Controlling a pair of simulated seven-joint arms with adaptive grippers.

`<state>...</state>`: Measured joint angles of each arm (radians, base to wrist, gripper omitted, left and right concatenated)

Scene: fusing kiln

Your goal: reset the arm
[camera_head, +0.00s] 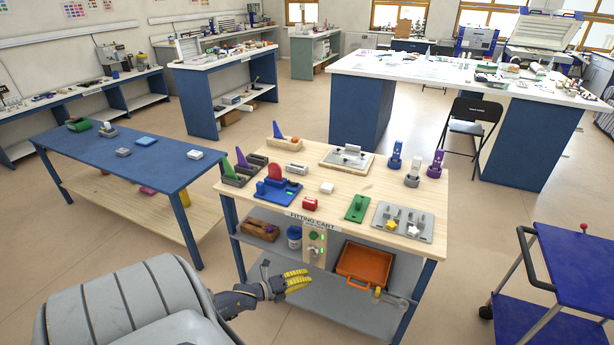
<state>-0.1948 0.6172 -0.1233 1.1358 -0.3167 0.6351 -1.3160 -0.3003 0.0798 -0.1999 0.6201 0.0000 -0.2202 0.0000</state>
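My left gripper (297,281) has yellow fingers and a dark body. It is low in front of the fitting cart (440,192), below the level of its wooden top. The two yellow fingers look close together, and I cannot make out whether there is a gap between them. I see nothing held in them. My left arm comes in from the bottom left. My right gripper is out of view.
The cart top carries a blue fixture (277,192), a green block (357,208), a red block (310,204) and a grey tray (383,221). An orange bin (364,264) sits on its lower shelf. A blue trolley (575,265) stands right, a blue table (100,165) left.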

